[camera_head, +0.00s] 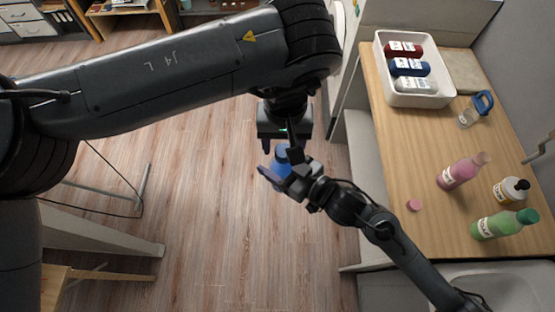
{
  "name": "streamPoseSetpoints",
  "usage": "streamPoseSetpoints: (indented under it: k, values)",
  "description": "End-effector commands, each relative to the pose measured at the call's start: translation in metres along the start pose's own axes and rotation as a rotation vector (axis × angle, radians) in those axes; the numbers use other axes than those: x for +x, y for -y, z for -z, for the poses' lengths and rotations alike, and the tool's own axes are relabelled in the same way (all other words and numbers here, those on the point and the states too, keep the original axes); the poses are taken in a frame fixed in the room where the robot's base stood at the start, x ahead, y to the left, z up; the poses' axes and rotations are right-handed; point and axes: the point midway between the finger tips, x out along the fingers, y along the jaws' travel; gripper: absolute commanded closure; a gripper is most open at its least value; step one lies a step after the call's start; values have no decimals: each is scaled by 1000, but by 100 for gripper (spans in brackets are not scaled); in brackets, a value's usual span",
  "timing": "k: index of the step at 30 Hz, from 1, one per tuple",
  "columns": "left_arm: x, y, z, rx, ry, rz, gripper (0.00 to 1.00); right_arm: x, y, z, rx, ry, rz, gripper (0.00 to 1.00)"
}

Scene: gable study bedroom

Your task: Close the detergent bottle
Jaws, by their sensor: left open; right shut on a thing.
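My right gripper (280,172) is shut on a small blue object (281,157) in mid-air over the floor; its shape is partly hidden, and I cannot tell whether it is the detergent bottle or a part of it. My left gripper (286,146) is open just above it, pointing down; I cannot tell whether its fingers touch it. On the wooden counter stand a pink bottle (459,173) with a narrow, paler top, a green bottle (495,226) with a green cap, and a white bottle (506,192) with a dark cap. A small pink disc, perhaps a cap, (414,205) lies left of the pink bottle.
A white tray (420,100) holding red, blue and pale bottles is at the counter's far end. A clear jug with a blue handle (470,115) stands near it.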

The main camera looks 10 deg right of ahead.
Motion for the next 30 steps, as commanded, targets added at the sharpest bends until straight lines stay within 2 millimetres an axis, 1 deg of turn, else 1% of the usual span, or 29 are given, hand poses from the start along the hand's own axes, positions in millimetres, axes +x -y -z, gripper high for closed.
streamPoseSetpoints:
  k: [3, 6, 17, 28, 30]
  values:
    - [10, 0, 0, 0, 2, -1, 41, 0, 0, 1, 0, -3, 0, 100]
    - [15, 0, 0, 0, 0, -1, 41, 0, 0, 1, 0, -3, 0, 100]
    - [18, 0, 0, 0, -1, -1, 41, 0, 0, 1, 0, -3, 0, 100]
    - [18, 0, 0, 0, -1, 0, 98, 0, 0, 1, 0, -3, 0, 100]
    - [18, 0, 0, 4, -1, 0, 98, 0, 0, 1, 0, -3, 0, 100]
